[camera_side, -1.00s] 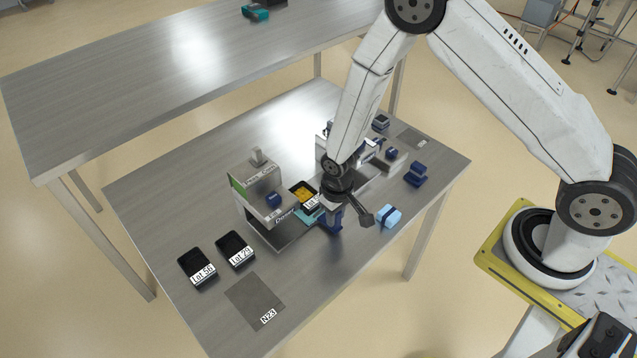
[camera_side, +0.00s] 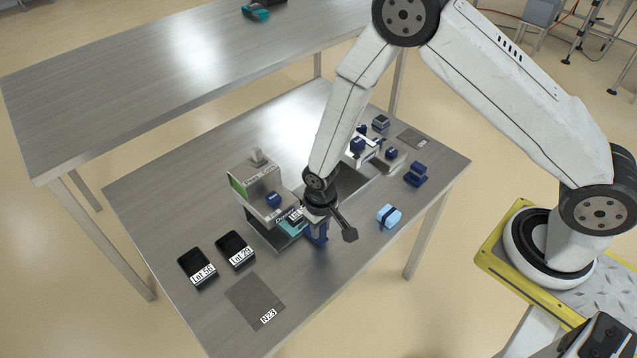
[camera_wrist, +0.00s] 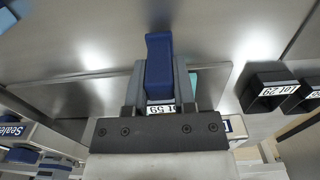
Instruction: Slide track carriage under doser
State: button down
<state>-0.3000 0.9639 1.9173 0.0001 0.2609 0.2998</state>
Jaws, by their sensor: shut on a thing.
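The doser (camera_side: 255,180) is a grey housing with a green side panel and a blue knob, on the left of the metal track. The teal track carriage (camera_side: 291,229) is at the doser's lower right edge and looks at least partly under it. A labelled lot tray sits on the carriage, mostly hidden by the doser and my gripper; its label (camera_wrist: 160,109) shows upside down in the wrist view. My gripper (camera_side: 317,226) is shut on the carriage's upright blue handle (camera_wrist: 158,62), which stands between the fingers in the wrist view.
Two black trays, Lot 58 (camera_side: 195,265) and Lot 29 (camera_side: 234,248), lie left of the track, near a grey N23 mat (camera_side: 254,302). The sealer (camera_side: 361,151) stands at the track's far end. A light blue block (camera_side: 388,215) lies to the right.

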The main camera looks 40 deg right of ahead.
jog(key=shift+a, duration=2.25)
jog(key=shift+c, duration=2.4)
grip_release()
notch_tip(320, 180, up, 7)
jog(key=shift+d, duration=0.1)
